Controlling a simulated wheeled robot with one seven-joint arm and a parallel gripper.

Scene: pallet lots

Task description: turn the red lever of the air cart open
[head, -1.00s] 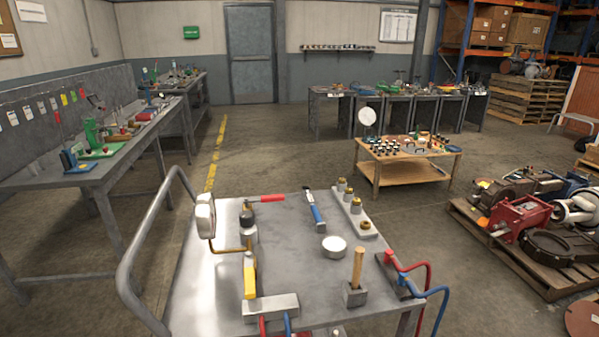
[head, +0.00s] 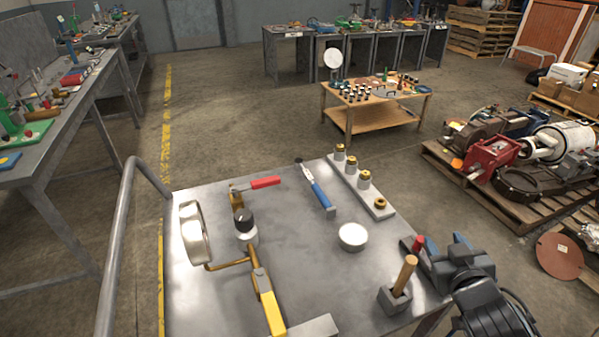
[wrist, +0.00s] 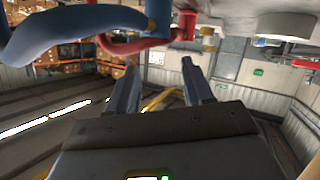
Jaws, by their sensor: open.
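The air cart's metal top (head: 300,260) fills the front of the head view. The red lever (head: 264,183) lies near its back left edge, pointing right from a brass-coloured valve (head: 237,198). A round gauge (head: 195,233) and a dark-knobbed fitting (head: 245,225) stand in front of it. My gripper shows at the lower right of the head view, well apart from the lever; its fingertips are hard to make out there. In the wrist view my gripper (wrist: 157,72) is open with nothing between its fingers.
A yellow handle (head: 268,303), a white round cap (head: 353,236), a blue-handled tool (head: 318,192), a wooden-handled block (head: 404,273) and a strip with brass fittings (head: 363,180) are on the cart.

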